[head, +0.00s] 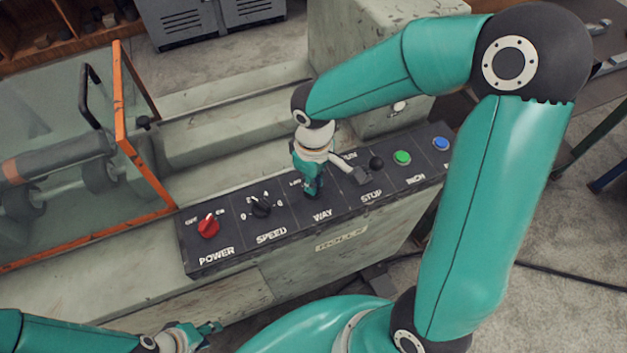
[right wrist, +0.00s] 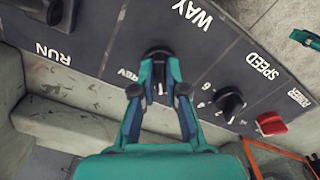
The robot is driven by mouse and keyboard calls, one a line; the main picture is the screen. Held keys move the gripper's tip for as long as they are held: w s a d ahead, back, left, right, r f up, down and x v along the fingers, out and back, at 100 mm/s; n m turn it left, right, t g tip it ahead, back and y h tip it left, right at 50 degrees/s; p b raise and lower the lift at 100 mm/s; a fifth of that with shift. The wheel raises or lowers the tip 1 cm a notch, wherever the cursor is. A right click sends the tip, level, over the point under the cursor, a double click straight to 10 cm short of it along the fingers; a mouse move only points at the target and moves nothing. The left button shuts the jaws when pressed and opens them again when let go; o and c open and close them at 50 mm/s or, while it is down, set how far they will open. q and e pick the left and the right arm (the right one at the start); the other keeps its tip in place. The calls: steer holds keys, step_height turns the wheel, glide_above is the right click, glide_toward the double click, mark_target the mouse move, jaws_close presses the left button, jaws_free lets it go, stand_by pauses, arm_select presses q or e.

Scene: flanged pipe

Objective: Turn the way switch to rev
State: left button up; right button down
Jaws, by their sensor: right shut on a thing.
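The black way switch (right wrist: 157,52) is on the dark control panel, with the WAY label on one side and REV beside it in the right wrist view. My right gripper (right wrist: 160,72) is shut on the switch, one finger on each side of it. In the head view my right gripper (head: 312,187) reaches down onto the panel above the WAY label and hides most of the switch.
The panel also carries a red power knob (head: 208,226), a black speed knob (head: 261,206), a black-knobbed lever (head: 376,163), a green button (head: 402,158) and a blue button (head: 441,143). An orange-framed clear guard (head: 133,130) stands at the left.

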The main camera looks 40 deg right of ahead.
steer(key=shift+f+m+b, duration=0.15)
steer(key=shift+m+b, duration=0.9)
steer(key=shift+m, duration=0.15)
steer(key=m+b, duration=0.2)
steer(key=m, duration=0.1)
steer(key=shift+a, duration=0.1)
steer(key=m+b, duration=0.2)
steer(key=m, duration=0.2)
steer(key=shift+w+a, duration=0.1)
steer(key=shift+r+m+b, duration=0.2)
steer(key=shift+m+b, duration=0.6)
steer(key=shift+m, duration=1.2)
steer(key=c, duration=1.2)
jaws_free()
